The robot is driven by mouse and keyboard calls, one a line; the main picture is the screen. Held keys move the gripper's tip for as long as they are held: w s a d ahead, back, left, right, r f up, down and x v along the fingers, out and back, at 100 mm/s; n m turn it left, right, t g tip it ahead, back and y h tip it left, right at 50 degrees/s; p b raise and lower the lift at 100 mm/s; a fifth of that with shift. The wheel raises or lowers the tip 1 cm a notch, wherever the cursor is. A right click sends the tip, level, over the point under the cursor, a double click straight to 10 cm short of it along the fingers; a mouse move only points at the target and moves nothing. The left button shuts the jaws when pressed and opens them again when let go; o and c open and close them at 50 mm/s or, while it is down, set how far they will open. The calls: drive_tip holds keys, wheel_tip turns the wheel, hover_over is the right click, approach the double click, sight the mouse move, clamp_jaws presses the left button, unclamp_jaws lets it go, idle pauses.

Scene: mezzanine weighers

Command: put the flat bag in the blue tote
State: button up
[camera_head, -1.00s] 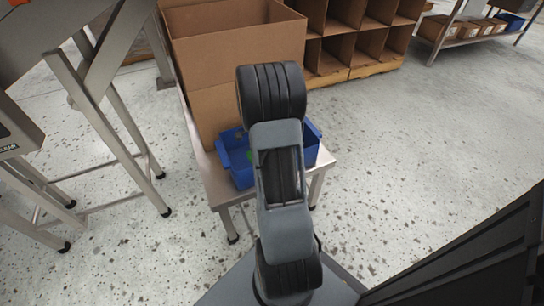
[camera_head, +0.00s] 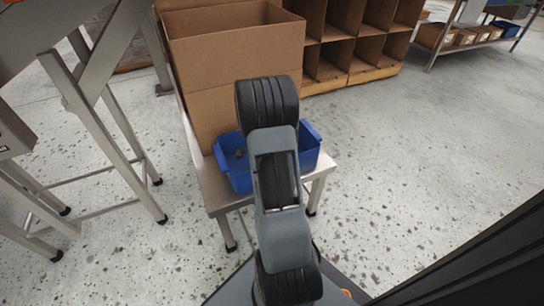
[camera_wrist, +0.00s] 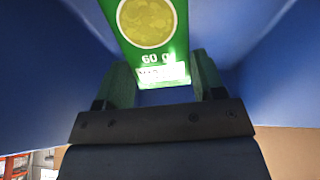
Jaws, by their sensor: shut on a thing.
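The flat bag (camera_wrist: 152,45) is green with a yellow round picture and a white label, seen in the wrist view. My gripper (camera_wrist: 164,72) is shut on it, with a dark finger on each side. Blue walls of the tote (camera_wrist: 50,75) surround the bag and fingers in that view. In the head view the blue tote (camera_head: 240,182) stands on a small metal table, partly covered by my arm. The gripper and bag are hidden behind my arm there. I cannot tell whether the bag touches the tote floor.
A large open cardboard box (camera_head: 235,55) stands on the table (camera_head: 213,190) right behind the tote. Metal stand legs (camera_head: 115,130) are at the left. Brown cubby shelving (camera_head: 350,40) is at the back. The floor (camera_head: 430,150) at the right is clear.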

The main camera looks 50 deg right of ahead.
drive_tip(key=o, duration=0.9)
drive_tip(key=shift+r+p, duration=0.4)
drive_tip(key=shift+p, duration=0.05)
drive_tip(key=p+v, duration=0.4)
drive_tip(key=v, duration=0.8)
drive_tip(key=s+a+r+n+t+y, duration=0.1)
drive_tip(key=s+a+r+n, duration=0.1)
drive_tip(key=a+n, duration=0.5)
drive_tip(key=s+a+r+n+t+y, duration=0.1)
drive_tip(key=s+a+r+n+t, duration=0.1)
drive_tip(key=s+a+n, duration=0.3)
drive_tip(key=s+a+r+n+t+y, duration=0.1)
drive_tip(key=s+a+r+n+y, duration=0.1)
drive_tip(key=a+n, duration=0.8)
drive_tip(key=shift+s+a+r+t, duration=0.15)
drive_tip(key=shift+s+a+r, duration=0.15)
drive_tip(key=shift+a, duration=0.45)
drive_tip(key=shift+s+a+r+t, duration=0.1)
drive_tip(key=shift+s+a+r, duration=0.2)
drive_tip(key=shift+a, duration=0.4)
drive_tip(key=shift+s+a+r+t, duration=0.15)
drive_tip(key=shift+a+r, duration=0.25)
drive_tip(key=shift+a, duration=0.35)
drive_tip(key=shift+r, duration=0.15)
